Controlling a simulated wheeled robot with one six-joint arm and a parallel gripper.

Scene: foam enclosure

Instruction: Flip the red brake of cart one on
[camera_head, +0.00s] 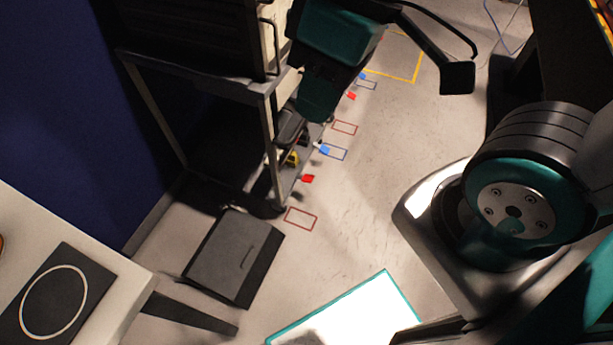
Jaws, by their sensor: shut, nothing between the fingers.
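A dark cart (200,80) with a shelf and upright legs stands at upper left; no label shows which cart is cart one. A red brake tab (308,178) sticks out low by its near leg, beside a red floor outline. A second red tab (350,96) shows farther back. Blue tabs (325,150) lie between them and beyond. My teal and black arm reaches in from the top. My gripper (292,138) is a dark shape beside the cart's front leg, above and left of the near red tab and apart from it in the picture. Its fingertips are hard to make out.
Red outlines (300,218) and blue outlines (333,152) mark the floor. A dark grey box (235,255) sits before the cart. A white table (110,285) is at lower left, a blue wall (60,110) behind. The floor right of the tabs is clear.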

